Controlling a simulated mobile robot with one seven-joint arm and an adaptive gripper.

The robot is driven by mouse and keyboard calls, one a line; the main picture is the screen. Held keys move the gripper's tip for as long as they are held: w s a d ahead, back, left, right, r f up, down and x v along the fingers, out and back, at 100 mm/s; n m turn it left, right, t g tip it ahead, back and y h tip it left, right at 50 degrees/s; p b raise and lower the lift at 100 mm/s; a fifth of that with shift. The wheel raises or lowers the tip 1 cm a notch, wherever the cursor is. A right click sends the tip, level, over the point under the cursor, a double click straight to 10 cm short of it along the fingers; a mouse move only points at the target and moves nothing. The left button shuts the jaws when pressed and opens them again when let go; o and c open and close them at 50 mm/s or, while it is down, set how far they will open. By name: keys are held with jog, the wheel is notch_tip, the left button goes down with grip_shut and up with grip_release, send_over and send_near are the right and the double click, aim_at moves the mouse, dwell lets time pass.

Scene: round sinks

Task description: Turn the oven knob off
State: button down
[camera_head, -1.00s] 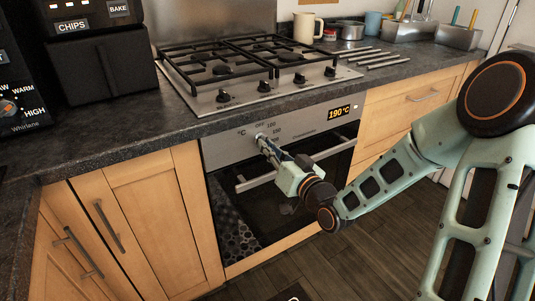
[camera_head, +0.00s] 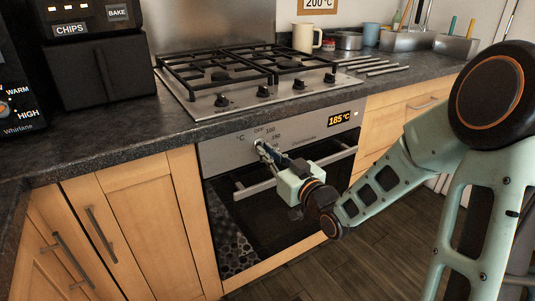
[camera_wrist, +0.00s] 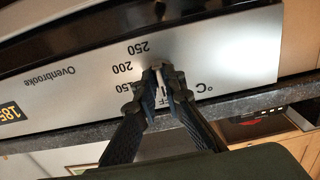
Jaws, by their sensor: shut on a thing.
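The oven knob (camera_head: 258,144) is on the silver control panel of the built-in oven (camera_head: 221,152), under the worktop. My gripper (camera_head: 263,149) reaches to the panel and is shut on the knob. In the wrist view, my gripper's fingertips (camera_wrist: 158,82) close around the knob, which they mostly hide. The printed numbers 150, 200 and 250 show upside down beside the knob, and the OFF mark is partly hidden by a finger. The oven display (camera_head: 342,119) reads 185 °C. The knob's exact pointer angle cannot be told.
The oven door handle (camera_head: 256,188) runs just below my gripper. Above is a gas hob (camera_head: 225,98) with its own row of knobs. A black air fryer (camera_head: 105,70) stands at the left. Wooden cabinets flank the oven. Open floor lies at the lower right.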

jog(key=c, duration=2)
grip_release()
jog(key=v, duration=0.7)
jog(key=shift+s+d, duration=0.15)
jog(key=shift+s, duration=0.05)
